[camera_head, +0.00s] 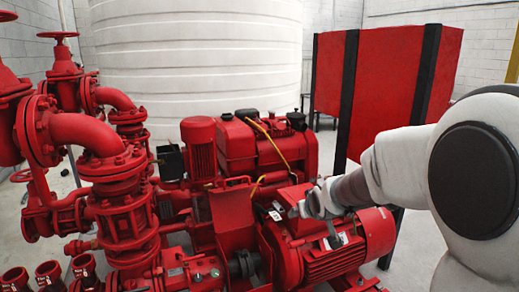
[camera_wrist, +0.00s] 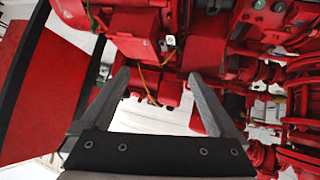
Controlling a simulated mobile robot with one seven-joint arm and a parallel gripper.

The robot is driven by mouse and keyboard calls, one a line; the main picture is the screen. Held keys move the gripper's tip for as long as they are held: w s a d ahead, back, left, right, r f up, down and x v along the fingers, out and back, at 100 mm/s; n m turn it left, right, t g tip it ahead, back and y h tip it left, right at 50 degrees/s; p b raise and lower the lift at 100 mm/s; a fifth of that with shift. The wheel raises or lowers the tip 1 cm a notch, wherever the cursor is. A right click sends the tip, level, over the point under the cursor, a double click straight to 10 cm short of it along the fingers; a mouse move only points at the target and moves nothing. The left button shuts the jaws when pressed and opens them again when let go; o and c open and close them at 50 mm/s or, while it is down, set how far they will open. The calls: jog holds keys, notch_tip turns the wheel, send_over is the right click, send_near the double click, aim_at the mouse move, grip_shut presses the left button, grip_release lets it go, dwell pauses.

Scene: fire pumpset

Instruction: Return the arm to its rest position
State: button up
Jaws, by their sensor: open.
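My gripper (camera_head: 322,202) hangs at the end of my white arm, in front of the red pump motor (camera_head: 350,240) in the head view. In the wrist view my gripper (camera_wrist: 160,85) shows two grey fingers spread wide apart, with nothing held between them. Part of the red pumpset with yellow cables (camera_wrist: 150,85) appears beyond the fingers. My arm reaches in from the right side of the head view. Whether the gripper touches the motor cannot be told from these frames.
Red pipes and valves (camera_head: 110,150) fill the left. A red engine block (camera_head: 262,145) stands behind the motor. A red panel with black posts (camera_head: 385,85) stands at the back right, beside a large white tank (camera_head: 200,60). Pale floor (camera_head: 420,235) shows at the right.

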jog(key=s+d+r+m+g, duration=0.1)
jog(key=s+r+g, duration=0.1)
jog(key=s, duration=1.4)
jog(key=s+d+r+m+g, duration=0.1)
jog(key=s+r+m+g, duration=0.1)
jog(key=s, duration=1.5)
notch_tip(320, 180, up, 29)
jog(key=p, duration=2.8)
jog(key=shift+w+a+f+p, duration=0.15)
jog(key=shift+a+p, duration=0.1)
jog(key=shift+p, duration=0.05)
jog(key=shift+c, duration=0.2)
